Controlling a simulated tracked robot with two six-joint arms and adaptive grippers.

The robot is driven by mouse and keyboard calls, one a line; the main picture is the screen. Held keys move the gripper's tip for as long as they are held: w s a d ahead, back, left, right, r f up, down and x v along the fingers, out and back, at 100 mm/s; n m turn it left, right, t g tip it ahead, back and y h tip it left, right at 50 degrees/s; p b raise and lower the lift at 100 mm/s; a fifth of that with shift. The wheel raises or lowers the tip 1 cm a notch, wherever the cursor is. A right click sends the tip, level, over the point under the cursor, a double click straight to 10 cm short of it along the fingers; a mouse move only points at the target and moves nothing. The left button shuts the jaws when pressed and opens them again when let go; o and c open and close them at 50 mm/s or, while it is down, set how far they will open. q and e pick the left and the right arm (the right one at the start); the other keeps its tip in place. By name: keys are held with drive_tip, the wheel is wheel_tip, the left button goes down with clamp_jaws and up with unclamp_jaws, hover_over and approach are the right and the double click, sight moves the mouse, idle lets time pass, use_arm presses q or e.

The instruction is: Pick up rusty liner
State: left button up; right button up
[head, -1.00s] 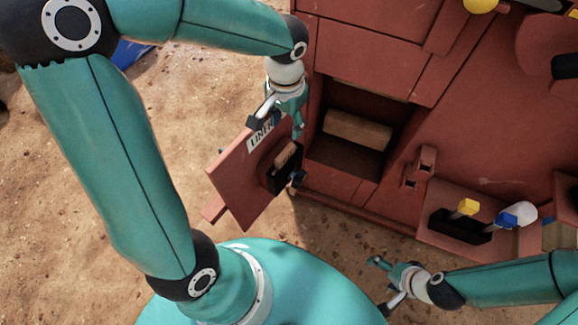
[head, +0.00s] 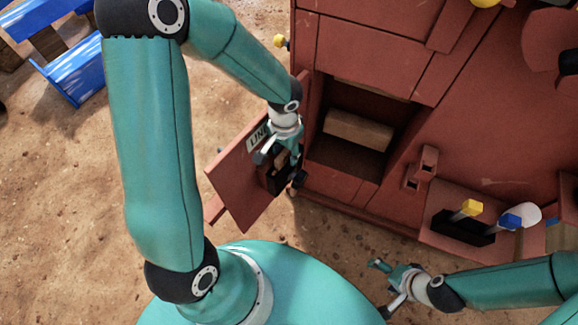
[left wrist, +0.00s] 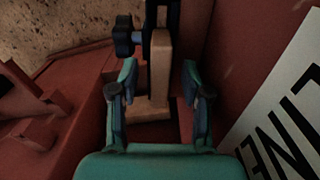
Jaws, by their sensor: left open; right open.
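A tan-brown block (head: 279,160) stands in a black holder (head: 277,184) on the inner face of the red door marked "LINER" (head: 234,177). My left gripper (head: 281,158) is open over this block and partly hides it. In the left wrist view the block (left wrist: 160,65) shows between the two open fingers, with gaps on both sides. A second tan-brown block (head: 358,131) lies inside the open red compartment. I cannot tell from colour which block is the rusty liner. My right gripper (head: 381,288) is open and empty at the lower right.
The red crusher body (head: 365,50) fills the right. A dark blue knob (left wrist: 124,36) sits beside the holder. A black rack (head: 463,227) with yellow- and blue-headed tools is at the right. A blue stand (head: 75,75) is on the sandy ground.

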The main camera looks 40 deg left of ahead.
use_arm(q)
clamp_jaws()
drive_tip(key=shift+r, duration=0.1)
idle(0.7)
